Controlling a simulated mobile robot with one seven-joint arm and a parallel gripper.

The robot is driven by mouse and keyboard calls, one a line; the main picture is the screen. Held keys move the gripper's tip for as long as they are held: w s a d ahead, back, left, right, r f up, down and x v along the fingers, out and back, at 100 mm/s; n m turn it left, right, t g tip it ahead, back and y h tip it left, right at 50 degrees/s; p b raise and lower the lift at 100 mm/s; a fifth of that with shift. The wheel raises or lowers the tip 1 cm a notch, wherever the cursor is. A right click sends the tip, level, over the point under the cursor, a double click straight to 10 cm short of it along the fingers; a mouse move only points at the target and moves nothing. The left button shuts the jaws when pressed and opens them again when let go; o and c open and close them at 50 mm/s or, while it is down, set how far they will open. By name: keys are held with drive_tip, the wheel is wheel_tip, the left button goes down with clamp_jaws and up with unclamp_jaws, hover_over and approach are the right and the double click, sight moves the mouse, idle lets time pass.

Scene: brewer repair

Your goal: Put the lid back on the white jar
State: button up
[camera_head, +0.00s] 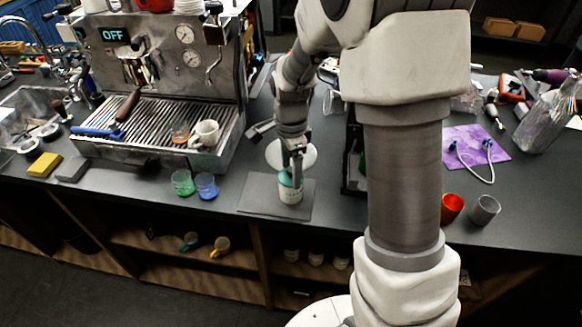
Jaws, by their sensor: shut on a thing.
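Green (183,183) and blue (206,186) cups stand left of the mat, before the espresso machine (165,75). A red cup (452,207) and grey cup (484,210) stand right of my arm.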

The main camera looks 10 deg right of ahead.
drive_tip(key=o, duration=1.2)
drive_tip(key=shift+r+p, duration=2.6)
drive_tip(key=shift+r, duration=0.95)
drive_tip(key=shift+c, duration=0.3)
clamp_jaws()
